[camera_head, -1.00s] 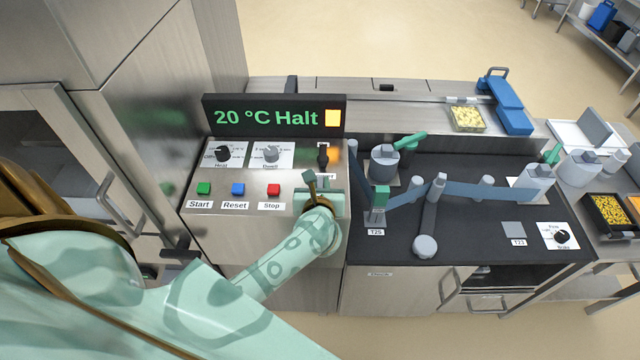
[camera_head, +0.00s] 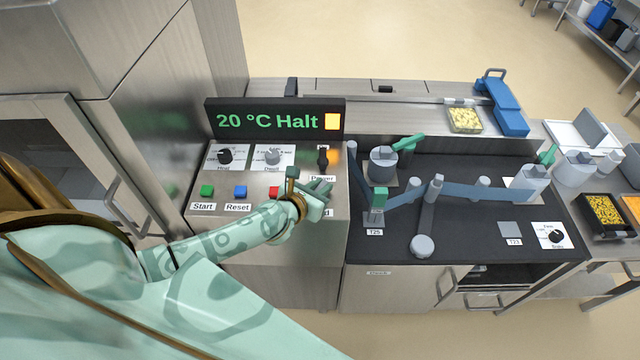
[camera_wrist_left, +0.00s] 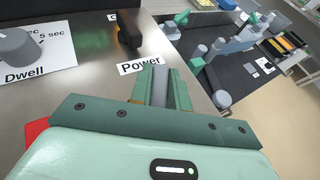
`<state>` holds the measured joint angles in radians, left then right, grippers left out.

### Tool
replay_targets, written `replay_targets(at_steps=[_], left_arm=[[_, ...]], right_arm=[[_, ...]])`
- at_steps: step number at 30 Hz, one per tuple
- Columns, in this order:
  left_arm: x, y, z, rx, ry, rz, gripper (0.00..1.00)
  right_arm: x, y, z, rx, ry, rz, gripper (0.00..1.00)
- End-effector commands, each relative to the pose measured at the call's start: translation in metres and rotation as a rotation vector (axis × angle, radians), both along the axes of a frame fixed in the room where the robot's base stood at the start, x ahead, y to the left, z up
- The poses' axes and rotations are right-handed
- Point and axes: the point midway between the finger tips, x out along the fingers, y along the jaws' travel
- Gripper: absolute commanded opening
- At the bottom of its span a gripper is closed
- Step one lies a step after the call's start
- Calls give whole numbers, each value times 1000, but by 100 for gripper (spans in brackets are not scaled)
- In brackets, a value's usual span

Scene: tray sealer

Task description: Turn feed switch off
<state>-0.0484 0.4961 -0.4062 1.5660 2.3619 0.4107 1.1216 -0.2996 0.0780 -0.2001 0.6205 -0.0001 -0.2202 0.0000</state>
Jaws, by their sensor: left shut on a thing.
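My left gripper (camera_head: 320,188) is at the right side of the steel control panel, below the power switch. It is shut on a grey handle (camera_wrist_left: 160,88), which shows between its fingers in the left wrist view. I take this handle to be the feed switch. Its label is mostly covered, with only the letter "d" showing below the gripper in the head view. The switch's base and its exact setting are hidden by the gripper. My right gripper is not in view.
The black power switch (camera_head: 322,157) stands just behind the gripper. The red stop button (camera_head: 274,192) is close on its left, partly covered. Blue (camera_head: 240,192) and green (camera_head: 207,191) buttons are further left. The display (camera_head: 275,120) reads "20 °C Halt".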

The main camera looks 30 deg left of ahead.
Motion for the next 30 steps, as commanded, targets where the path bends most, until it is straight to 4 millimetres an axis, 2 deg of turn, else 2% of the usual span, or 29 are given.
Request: replay_targets(at_steps=[5,11,21,30], left_arm=[[0,3,0,8,1,-167,0],[1,3,-3,6,1,-355,0],[1,2,-6,2,2,-667,0],[1,2,-5,1,1,-881,0]], right_arm=[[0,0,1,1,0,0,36],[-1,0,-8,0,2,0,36],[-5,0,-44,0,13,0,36],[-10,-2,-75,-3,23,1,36]])
